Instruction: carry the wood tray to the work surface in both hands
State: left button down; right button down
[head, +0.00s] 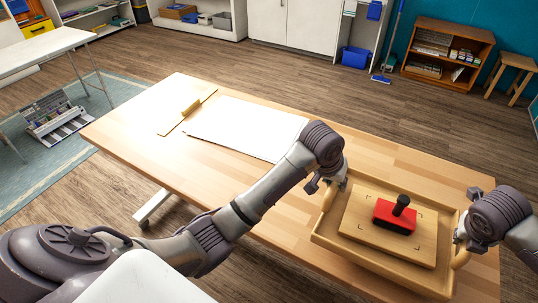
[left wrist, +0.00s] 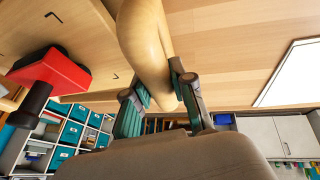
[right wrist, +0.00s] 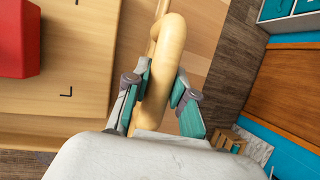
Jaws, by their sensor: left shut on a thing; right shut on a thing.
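The wood tray (head: 332,240) is at the right end of the wooden table, with a raised rim and a handle on each side. Inside it is a wooden board (head: 360,228) with dark corner marks, bearing a red block with a black knob (head: 394,217). My left gripper (head: 332,187) is shut on the tray's left handle; its fingers flank the pale handle (left wrist: 150,45) in the left wrist view. My right gripper (head: 460,242) is shut on the right handle, also between the fingers in the right wrist view (right wrist: 162,75). I cannot tell whether the tray touches the table.
The wooden table (head: 400,155) holds a white sheet (head: 247,127) in its middle and a thin board with a small wooden grip (head: 189,111) at its left. Bare tabletop lies around them. A white table (head: 38,52) stands at far left, shelves along the back.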

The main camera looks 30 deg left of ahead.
aim_at(456, 249)
pick_arm(q)
jog(key=shift+w+a, duration=0.1)
jog(key=shift+a, duration=0.05)
pick_arm(e)
jog(key=shift+w, duration=0.1)
